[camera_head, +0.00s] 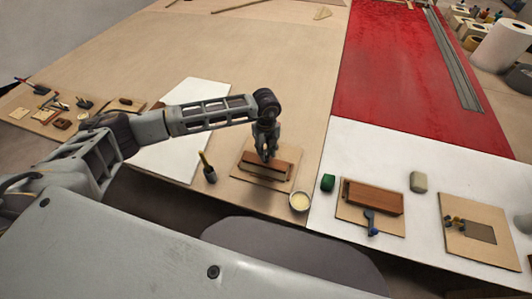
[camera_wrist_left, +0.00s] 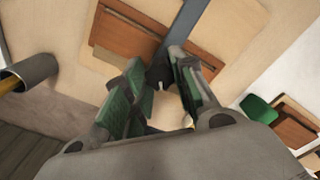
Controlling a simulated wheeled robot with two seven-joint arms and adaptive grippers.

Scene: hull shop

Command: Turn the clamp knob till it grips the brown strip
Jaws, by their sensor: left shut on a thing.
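The brown strip (camera_head: 282,167) lies on a wooden block on a tan board (camera_head: 244,178) near the front edge of the bench. My left gripper (camera_head: 266,156) is over the middle of it. In the left wrist view, my left gripper (camera_wrist_left: 160,80) has its green-padded fingers shut on a dark clamp knob (camera_wrist_left: 157,76). A grey clamp bar (camera_wrist_left: 187,22) runs across the brown strip (camera_wrist_left: 125,37) there. The knob is hidden by the gripper in the head view, and I cannot tell whether the clamp touches the strip. My right gripper is not in view.
A brush in a holder (camera_head: 208,168) stands left of the board. A cream bowl (camera_head: 299,201) and a green block (camera_head: 328,182) sit to its right. Another board (camera_head: 352,214) holds a brown block and blue clamp (camera_head: 371,220). The bench behind is mostly clear.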

